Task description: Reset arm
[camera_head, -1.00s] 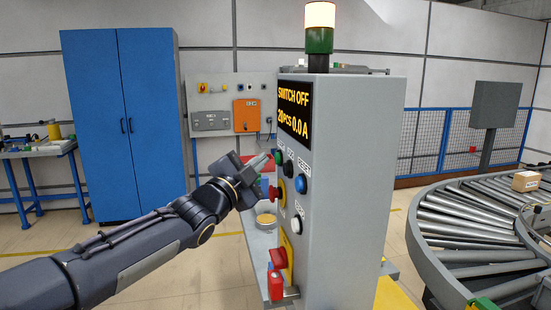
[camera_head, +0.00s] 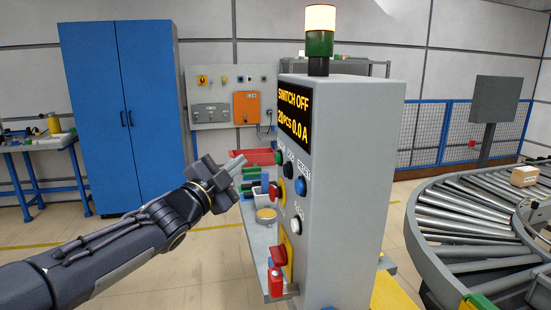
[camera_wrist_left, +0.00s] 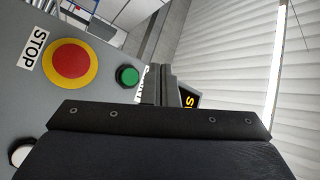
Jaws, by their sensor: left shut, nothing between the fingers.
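My left gripper (camera_head: 237,167) is shut and empty in the head view. It is to the left of the grey control cabinet (camera_head: 345,190), apart from its button panel. The panel carries a green button (camera_head: 279,157), a black button (camera_head: 288,170), a blue button (camera_head: 300,186), a white button (camera_head: 296,226) and a red stop button (camera_head: 274,191) on yellow. The display (camera_head: 294,118) reads SWITCH OFF, 20 PCS, 0.0 A. The left wrist view also shows the red stop button (camera_wrist_left: 70,63) and green button (camera_wrist_left: 128,76). My right gripper is not in view.
A red padlock-like lockout (camera_head: 275,282) sits low on the cabinet. A small table (camera_head: 262,240) with bins stands behind it. The roller conveyor (camera_head: 460,225) with a cardboard box (camera_head: 524,176) curves at right. A blue cupboard (camera_head: 125,115) stands at back left.

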